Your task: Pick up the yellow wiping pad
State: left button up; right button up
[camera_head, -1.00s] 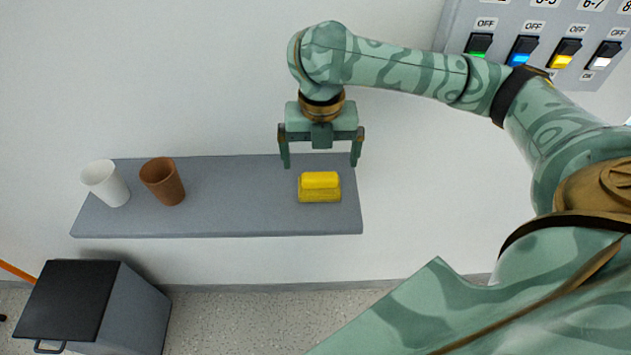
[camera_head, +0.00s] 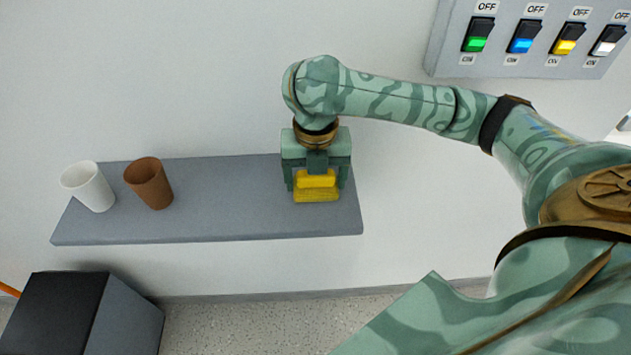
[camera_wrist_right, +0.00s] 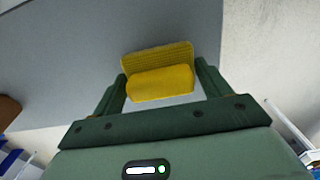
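The yellow wiping pad (camera_head: 317,195) lies on the right part of the grey shelf (camera_head: 220,215). It has a wide ribbed base and a smooth raised grip on top; it also shows in the right wrist view (camera_wrist_right: 160,83). My right gripper (camera_head: 317,184) is lowered over it, pointing down, with one finger on each side of the raised grip. In the right wrist view the fingers (camera_wrist_right: 162,80) stand very close to the grip's ends, with a narrow gap showing at the right one. The pad rests on the shelf. My left gripper is not in view.
A white cup (camera_head: 90,187) and a brown cup (camera_head: 150,184) stand at the shelf's left end. A dark box (camera_head: 65,310) is on the floor below. A switch panel (camera_head: 540,45) is on the wall at upper right. The shelf's middle is clear.

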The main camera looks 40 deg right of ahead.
jog(key=shift+r, duration=0.3)
notch_tip(320, 180, up, 3)
jog(key=shift+f+p, duration=0.2)
jog(key=shift+p, duration=0.95)
pick_arm(q)
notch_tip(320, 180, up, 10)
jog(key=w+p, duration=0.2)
jog(key=p, duration=0.5)
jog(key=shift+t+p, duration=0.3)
jog(key=shift+p, duration=0.05)
pick_arm(e)
jog(key=s+a+r, duration=0.9)
jog(key=s+a, duration=0.1)
jog(key=shift+r, duration=0.35)
